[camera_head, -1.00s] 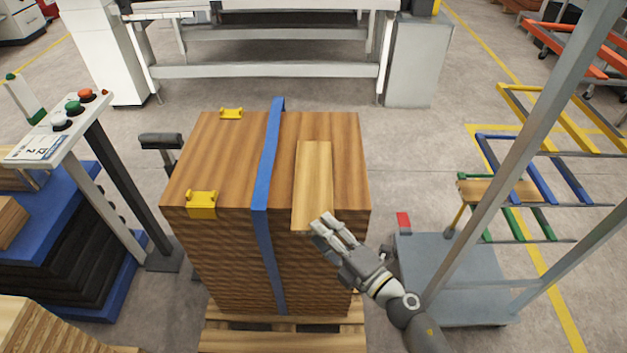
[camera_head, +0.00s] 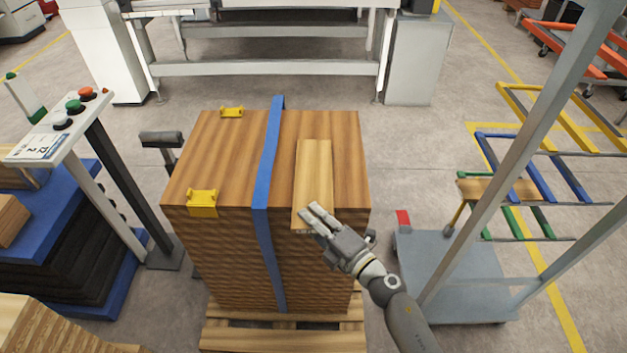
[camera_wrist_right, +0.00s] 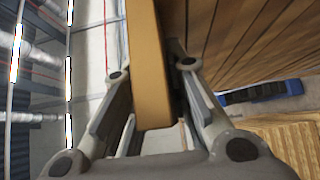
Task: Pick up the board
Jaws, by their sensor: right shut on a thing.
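The board (camera_head: 314,168) is a light, narrow wooden plank. It lies along the right part of the top of a tall wooden stack, its near end at the stack's front edge. My right gripper (camera_head: 312,215) is at the board's near end. In the right wrist view the board (camera_wrist_right: 152,90) runs between the two fingers of my right gripper (camera_wrist_right: 153,110), which is shut on it. I cannot tell if the board is lifted off the stack. My left gripper is not in view.
The stack (camera_head: 225,150) stands on a pallet (camera_head: 282,340), with a blue strap (camera_head: 270,150) and yellow clips (camera_head: 202,204). A grey cart (camera_head: 455,270) with a tall post stands right. A control panel (camera_head: 62,125) stands left. A machine (camera_head: 270,70) is behind.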

